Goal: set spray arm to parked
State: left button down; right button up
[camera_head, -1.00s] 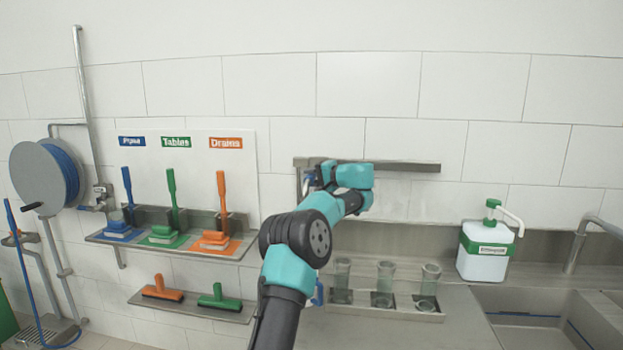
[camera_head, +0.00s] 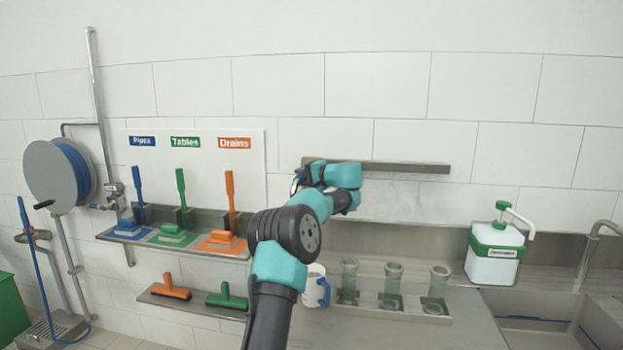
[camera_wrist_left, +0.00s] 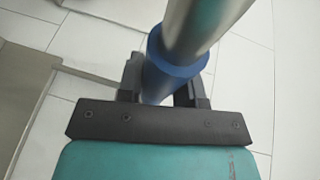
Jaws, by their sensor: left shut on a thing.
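A grey metal bar (camera_head: 410,168), which looks like the spray arm or its rail, runs level along the wall above the worktop. My left gripper (camera_head: 299,182) is at the bar's left end, and my own arm hides much of it there. In the left wrist view, the gripper (camera_wrist_left: 160,85) is shut on a blue grip (camera_wrist_left: 172,72) around a shiny metal tube (camera_wrist_left: 205,22), one dark finger on each side. How the tube joins the bar is hidden. My right gripper is not in view.
Below the bar, several clear glasses (camera_head: 393,279) stand in a tray beside a white mug (camera_head: 315,288) with a blue handle. A soap dispenser (camera_head: 494,255) and a sink (camera_head: 535,318) are right. Brushes (camera_head: 181,210) and a hose reel (camera_head: 50,178) are left.

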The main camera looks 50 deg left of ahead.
pick_arm(q)
jog(key=shift+s+a, duration=0.1)
jog(key=c, duration=0.8)
grip_release()
jog(key=shift+a, duration=0.1)
jog(key=v, duration=1.7)
jog(key=shift+d+r, duration=0.1)
jog(key=shift+d, duration=0.15)
